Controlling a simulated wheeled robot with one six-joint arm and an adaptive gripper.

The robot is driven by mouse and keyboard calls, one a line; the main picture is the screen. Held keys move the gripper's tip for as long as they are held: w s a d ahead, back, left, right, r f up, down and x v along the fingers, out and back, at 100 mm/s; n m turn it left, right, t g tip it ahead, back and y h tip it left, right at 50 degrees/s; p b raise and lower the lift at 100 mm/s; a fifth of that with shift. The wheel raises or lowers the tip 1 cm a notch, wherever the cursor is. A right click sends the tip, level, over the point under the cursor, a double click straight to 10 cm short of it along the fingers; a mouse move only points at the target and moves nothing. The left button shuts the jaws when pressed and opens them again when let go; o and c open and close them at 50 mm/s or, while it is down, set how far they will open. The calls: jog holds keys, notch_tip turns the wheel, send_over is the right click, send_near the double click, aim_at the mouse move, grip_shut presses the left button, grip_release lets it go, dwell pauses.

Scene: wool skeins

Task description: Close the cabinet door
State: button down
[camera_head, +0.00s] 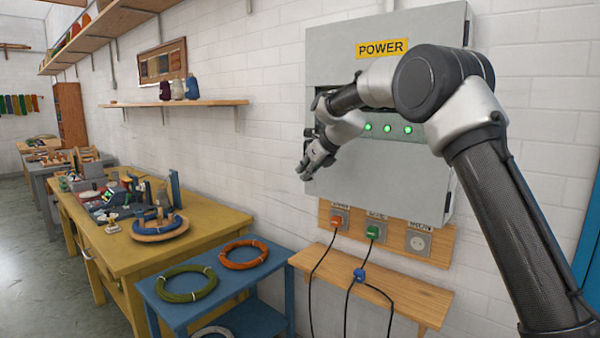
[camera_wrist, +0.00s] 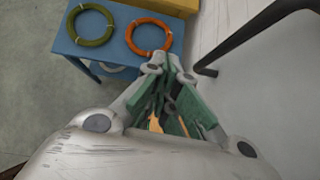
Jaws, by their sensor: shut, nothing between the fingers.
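The grey cabinet (camera_head: 335,55) hangs on the white brick wall, with a yellow POWER label and several green lights on its front. Its front faces me and looks about flush with the body; I cannot tell whether the door is fully shut. In the wrist view, a dark bent bar (camera_wrist: 250,36), likely the door handle, stands out from a pale grey surface on the right. My gripper (camera_head: 305,172) is shut and empty at the cabinet's left edge, below mid-height. In the wrist view, my gripper (camera_wrist: 166,66) points away from the bar. My arm hides part of the front.
Below the cabinet are a wooden board (camera_head: 325,215) with sockets and plugs, and a small wooden shelf (camera_head: 420,298) with hanging cables. A blue table (camera_head: 225,290) with green and orange rings stands at lower left. A yellow workbench (camera_head: 120,255) with tools is farther left.

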jog(key=s+r+n, duration=0.3)
jog(key=s+r, duration=0.4)
jog(key=s+d+f+n+g+h, duration=0.25)
jog(key=s+d+f+n, duration=0.45)
jog(key=s+f+n, duration=0.5)
jog(key=s+d+n+h, duration=0.1)
jog(key=s+d+n, duration=0.3)
jog(key=s+d, duration=0.4)
jog(key=s+d+r+n+h, duration=0.1)
jog(key=s+d+n, duration=0.3)
jog(key=s+d, duration=0.5)
jog(key=s+d+r+n+h, duration=0.1)
jog(key=s+d+n, duration=0.3)
jog(key=s, duration=1.3)
jog(key=d, duration=0.4)
jog(key=shift+d+r+h, duration=0.2)
jog(key=shift+r+h, duration=0.05)
jog(key=shift+h, duration=0.1)
jog(key=shift+t, duration=0.25)
